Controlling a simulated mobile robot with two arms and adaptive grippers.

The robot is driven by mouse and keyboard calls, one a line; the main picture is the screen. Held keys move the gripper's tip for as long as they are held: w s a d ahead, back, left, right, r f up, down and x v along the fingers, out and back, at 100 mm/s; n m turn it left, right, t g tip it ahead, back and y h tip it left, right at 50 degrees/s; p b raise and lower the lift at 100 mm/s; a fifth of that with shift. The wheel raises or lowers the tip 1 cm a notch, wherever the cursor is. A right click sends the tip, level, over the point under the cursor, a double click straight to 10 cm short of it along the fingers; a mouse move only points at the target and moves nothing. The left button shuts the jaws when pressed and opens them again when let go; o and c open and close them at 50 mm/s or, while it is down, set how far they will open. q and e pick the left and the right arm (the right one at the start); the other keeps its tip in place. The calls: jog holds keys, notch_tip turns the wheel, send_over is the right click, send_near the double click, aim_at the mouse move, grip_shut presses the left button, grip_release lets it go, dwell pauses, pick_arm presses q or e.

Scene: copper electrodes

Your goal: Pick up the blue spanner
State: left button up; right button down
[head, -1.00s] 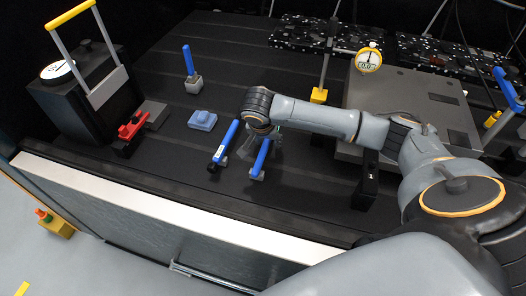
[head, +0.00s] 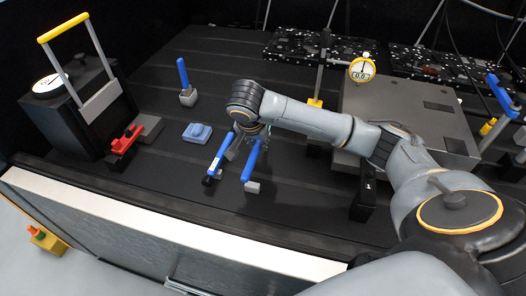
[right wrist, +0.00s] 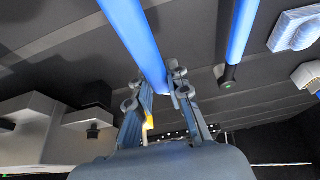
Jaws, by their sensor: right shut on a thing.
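Two blue bars lie side by side near the middle of the bench in the head view. The right one, which I take as the blue spanner (head: 251,160), has a grey block at its near end. My right gripper (right wrist: 167,92) is shut on it in the right wrist view, where the spanner (right wrist: 137,40) runs up out of frame. In the head view my right gripper (head: 242,143) is largely hidden beneath its wrist. My left gripper is in neither view.
The other blue bar (head: 222,152), with a black end, lies close to the left. A blue block (head: 197,132), an upright blue handle (head: 183,74) and a red part (head: 126,138) are further left. A grey plate (head: 415,115) with a dial gauge (head: 362,69) is at right.

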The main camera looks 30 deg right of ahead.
jog(key=a+r+p, duration=0.2)
jog(key=a+r, duration=0.6)
jog(key=a, duration=0.4)
jog(key=shift+s+a+p, duration=0.25)
jog(key=shift+s+p, duration=0.05)
jog(key=shift+p, duration=0.05)
jog(key=shift+r, duration=0.1)
jog(key=c, duration=1.8)
grip_release()
grip_shut()
